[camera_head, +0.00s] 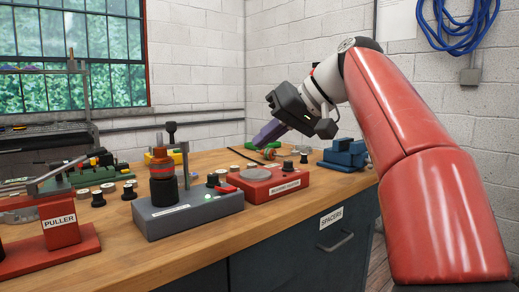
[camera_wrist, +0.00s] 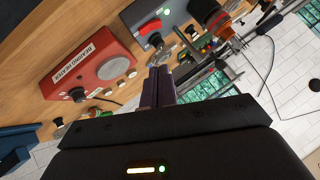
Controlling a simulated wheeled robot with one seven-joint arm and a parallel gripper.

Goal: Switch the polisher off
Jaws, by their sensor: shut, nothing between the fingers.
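The polisher seems to be the grey box (camera_head: 190,217) on the bench, its label too small to read. An orange and black upright spindle (camera_head: 163,180) stands on its left part. A green lamp (camera_head: 208,197) glows on top, and a red switch lever (camera_head: 225,189) lies near its right end. In the wrist view the grey box (camera_wrist: 176,22), lit green lamp (camera_wrist: 167,11) and red lever (camera_wrist: 151,27) show beyond the fingertips. My gripper (camera_head: 264,138) has purple fingers, shut and empty, above and behind the red heater; it also shows in the wrist view (camera_wrist: 158,72).
The red bearing heater (camera_head: 262,190) sits right of the grey box, with a blue vise (camera_head: 345,154) behind it. The red puller (camera_head: 62,235) stands at left. Several small rings and knobs lie about the wooden bench (camera_head: 125,250). The front bench strip is clear.

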